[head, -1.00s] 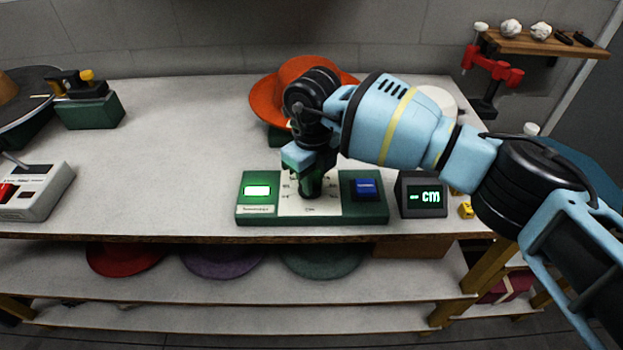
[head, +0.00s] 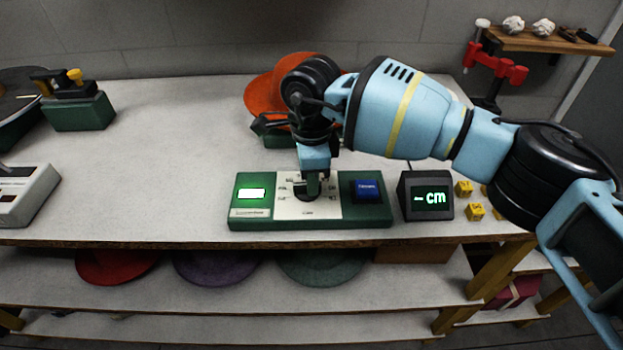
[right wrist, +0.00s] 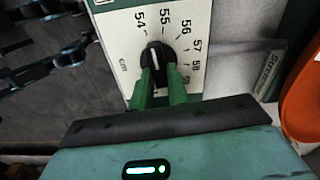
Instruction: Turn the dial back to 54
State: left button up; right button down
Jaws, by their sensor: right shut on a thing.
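The dial is a black round knob (right wrist: 154,58) with a white pointer line, on a pale scale plate marked 54 to 59 and cm. In the right wrist view the line points up, roughly between 54 and 55; the exact reading is hard to tell. My right gripper (right wrist: 160,82) is shut on the knob with its green fingers at either side. In the head view the right gripper (head: 312,188) comes down on the middle of the green control box (head: 240,222) and hides most of the dial. My left gripper is not in view.
The table's left middle is clear.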

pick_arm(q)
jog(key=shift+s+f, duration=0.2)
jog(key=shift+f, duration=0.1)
pick_arm(e)
jog(key=shift+n, duration=0.8)
pick_arm(q)
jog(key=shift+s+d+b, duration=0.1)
jog(key=shift+b, duration=0.2)
pick_arm(e)
jog(key=c, duration=1.4)
grip_release()
jog(key=shift+o, duration=0.2)
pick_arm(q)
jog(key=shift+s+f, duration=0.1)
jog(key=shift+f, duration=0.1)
pick_arm(e)
jog(key=shift+r, duration=3.95)
jog(key=shift+f, duration=0.1)
